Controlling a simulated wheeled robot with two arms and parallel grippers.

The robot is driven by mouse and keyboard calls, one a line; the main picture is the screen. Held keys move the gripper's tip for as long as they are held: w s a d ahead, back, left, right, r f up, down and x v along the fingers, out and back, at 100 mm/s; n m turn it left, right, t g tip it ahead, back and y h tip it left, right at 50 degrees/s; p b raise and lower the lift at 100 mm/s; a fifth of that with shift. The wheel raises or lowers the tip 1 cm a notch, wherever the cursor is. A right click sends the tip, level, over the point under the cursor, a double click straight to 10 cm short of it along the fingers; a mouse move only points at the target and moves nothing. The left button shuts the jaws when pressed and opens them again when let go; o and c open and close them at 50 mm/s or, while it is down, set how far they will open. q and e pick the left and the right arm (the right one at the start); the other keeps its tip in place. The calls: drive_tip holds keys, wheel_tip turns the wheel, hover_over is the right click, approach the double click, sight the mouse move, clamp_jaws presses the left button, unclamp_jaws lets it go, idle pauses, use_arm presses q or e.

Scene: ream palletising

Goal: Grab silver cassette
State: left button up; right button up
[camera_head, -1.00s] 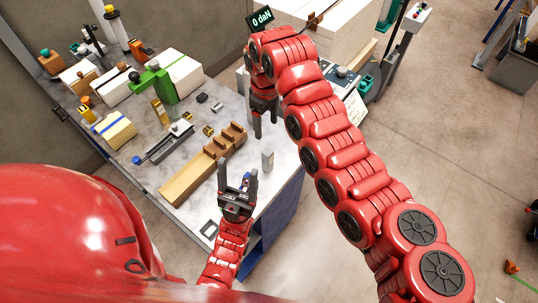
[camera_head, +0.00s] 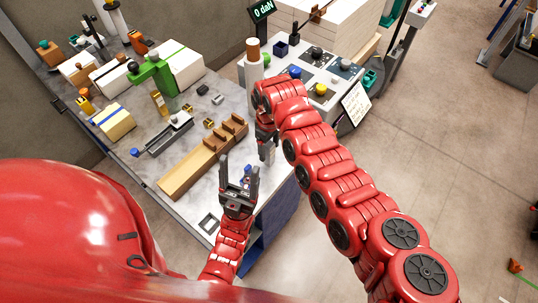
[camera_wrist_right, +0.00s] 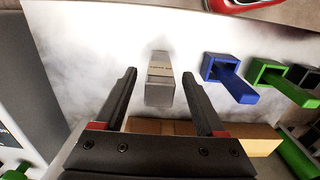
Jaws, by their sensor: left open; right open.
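The silver cassette (camera_wrist_right: 160,80) is a small upright grey block with a lettered label, standing on the pale tabletop in the right wrist view. My right gripper (camera_wrist_right: 160,88) is open, with its fingers spread to either side of the cassette's line and a gap on both sides. In the head view my right gripper (camera_head: 265,143) points down over the table's right part and largely covers the cassette. My left gripper (camera_head: 239,176) is open and empty near the front edge, left of the right one.
A stepped wooden block (camera_head: 200,160) lies left of the grippers. A blue holder (camera_wrist_right: 230,78) and a green holder (camera_wrist_right: 281,82) stand right of the cassette in the wrist view. A white post with a brown top (camera_head: 253,65) stands behind my right gripper.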

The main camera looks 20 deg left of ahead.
drive_tip(key=shift+f, duration=0.7)
drive_tip(key=shift+r, duration=0.1)
drive_tip(key=c, duration=0.3)
clamp_jaws()
